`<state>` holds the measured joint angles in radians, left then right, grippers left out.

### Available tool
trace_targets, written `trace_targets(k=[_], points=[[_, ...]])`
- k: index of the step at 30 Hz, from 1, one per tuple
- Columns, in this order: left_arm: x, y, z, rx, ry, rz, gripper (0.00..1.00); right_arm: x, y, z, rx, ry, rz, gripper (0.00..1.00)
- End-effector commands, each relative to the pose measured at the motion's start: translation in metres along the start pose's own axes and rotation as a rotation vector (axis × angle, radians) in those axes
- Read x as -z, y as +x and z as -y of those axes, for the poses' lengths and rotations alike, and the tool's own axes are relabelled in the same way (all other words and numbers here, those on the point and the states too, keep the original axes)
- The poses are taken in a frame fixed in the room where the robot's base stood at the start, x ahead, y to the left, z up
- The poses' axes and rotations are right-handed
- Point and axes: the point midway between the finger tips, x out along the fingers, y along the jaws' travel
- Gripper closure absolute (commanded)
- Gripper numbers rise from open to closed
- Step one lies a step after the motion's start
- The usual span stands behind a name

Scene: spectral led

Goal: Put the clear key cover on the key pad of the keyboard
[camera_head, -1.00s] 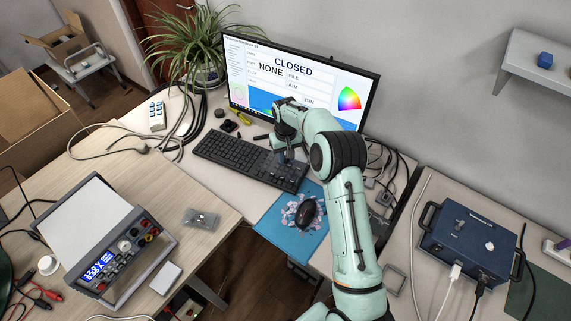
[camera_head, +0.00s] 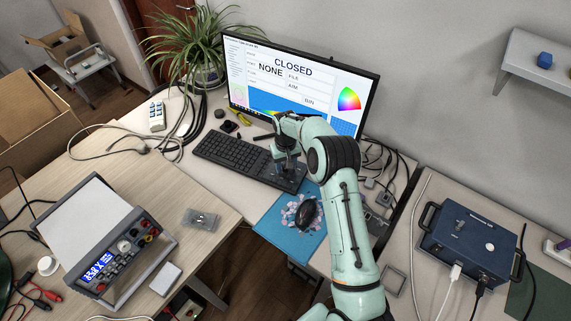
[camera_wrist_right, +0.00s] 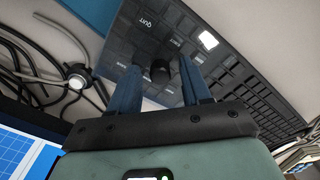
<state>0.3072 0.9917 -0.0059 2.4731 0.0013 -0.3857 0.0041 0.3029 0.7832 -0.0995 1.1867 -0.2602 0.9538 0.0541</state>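The dark keyboard (camera_head: 232,157) lies on the desk below the monitor; its key pad end is at the right, under my right gripper (camera_head: 287,164). In the right wrist view the keyboard (camera_wrist_right: 255,85) shows behind the fingers. The clear key cover (camera_wrist_right: 140,38) appears as a see-through sheet with a black knob, over labelled keys; I cannot tell if it sits flush. My right gripper (camera_wrist_right: 160,72) has its two blue fingers apart, one on each side of the knob, with gaps visible. My left gripper is not in view.
The monitor (camera_head: 295,78) stands just behind the keyboard. A black mouse (camera_head: 306,213) rests on a blue mat (camera_head: 280,232) to the right of the keyboard. Cables (camera_head: 185,120) lie to its left. A blue instrument box (camera_head: 470,245) stands at the right.

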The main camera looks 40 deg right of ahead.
Motion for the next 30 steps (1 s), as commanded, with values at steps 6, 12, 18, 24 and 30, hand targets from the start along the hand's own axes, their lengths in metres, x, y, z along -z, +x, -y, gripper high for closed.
trace_targets(k=[6,12,18,24,30], points=[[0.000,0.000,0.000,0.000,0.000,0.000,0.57,0.000,-0.003,0.000,0.000,0.000,-0.001,0.52],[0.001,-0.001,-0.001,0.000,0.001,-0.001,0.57,0.001,-0.031,0.000,0.000,0.000,-0.006,0.52],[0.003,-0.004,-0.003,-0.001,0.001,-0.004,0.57,0.001,-0.076,0.000,0.000,0.001,-0.006,0.52],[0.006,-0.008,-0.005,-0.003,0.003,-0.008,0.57,0.001,-0.110,0.000,0.000,0.000,-0.003,0.52],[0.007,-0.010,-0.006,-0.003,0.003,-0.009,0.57,0.000,-0.124,0.000,0.000,0.001,-0.001,0.52]])
